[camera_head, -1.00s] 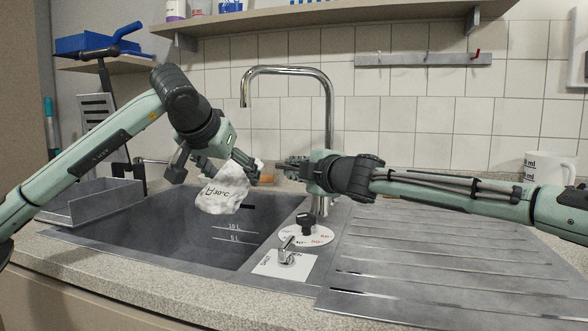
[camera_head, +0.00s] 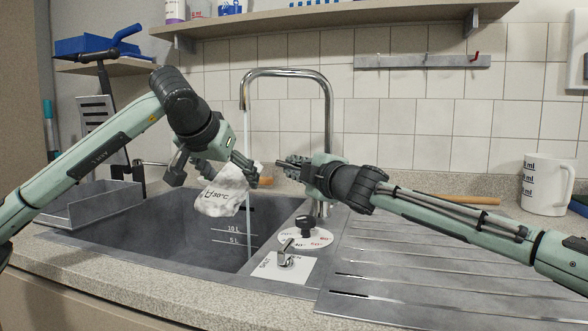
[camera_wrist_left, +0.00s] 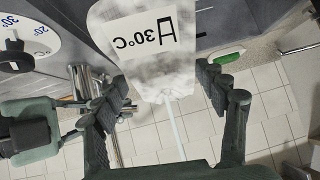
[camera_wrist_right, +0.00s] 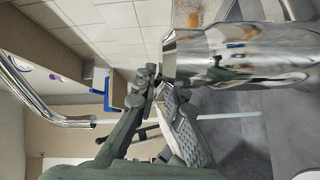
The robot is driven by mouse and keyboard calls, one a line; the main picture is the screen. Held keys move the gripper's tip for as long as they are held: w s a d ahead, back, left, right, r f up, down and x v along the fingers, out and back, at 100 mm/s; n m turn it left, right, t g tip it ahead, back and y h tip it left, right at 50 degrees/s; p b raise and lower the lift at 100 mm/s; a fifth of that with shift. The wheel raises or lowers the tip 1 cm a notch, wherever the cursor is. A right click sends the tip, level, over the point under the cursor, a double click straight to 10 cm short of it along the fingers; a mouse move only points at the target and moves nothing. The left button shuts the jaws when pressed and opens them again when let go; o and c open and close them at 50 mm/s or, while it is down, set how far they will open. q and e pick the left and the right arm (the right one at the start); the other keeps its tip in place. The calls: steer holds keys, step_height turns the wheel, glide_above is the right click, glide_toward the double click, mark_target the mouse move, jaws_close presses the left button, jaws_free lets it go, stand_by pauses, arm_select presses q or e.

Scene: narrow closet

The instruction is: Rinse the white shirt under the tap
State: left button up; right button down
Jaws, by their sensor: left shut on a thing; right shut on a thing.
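The white shirt (camera_head: 226,192), a crumpled cloth with grey smudges and a "30°C" mark, hangs from my left gripper (camera_head: 236,166) over the sink basin (camera_head: 160,220). It also shows between the fingers in the left wrist view (camera_wrist_left: 150,45). The chrome tap (camera_head: 328,120) arches above. A thin water stream (camera_head: 247,135) falls from its spout at the shirt's right side and down into the basin. In the left wrist view the stream meets the shirt's edge. My right gripper (camera_head: 284,163) is closed at the tap's body, apparently on its lever, which the fingers mostly hide.
A temperature dial (camera_head: 305,235) and a small drain lever (camera_head: 287,254) sit right of the basin. The ribbed drainboard (camera_head: 400,270) is bare. A white measuring mug (camera_head: 546,185) stands at right, and a grey tray (camera_head: 85,200) at left.

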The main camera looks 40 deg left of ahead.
steer(key=c, duration=1.6)
jaws_free()
steer(key=shift+d, duration=0.1)
steer(key=v, duration=1.2)
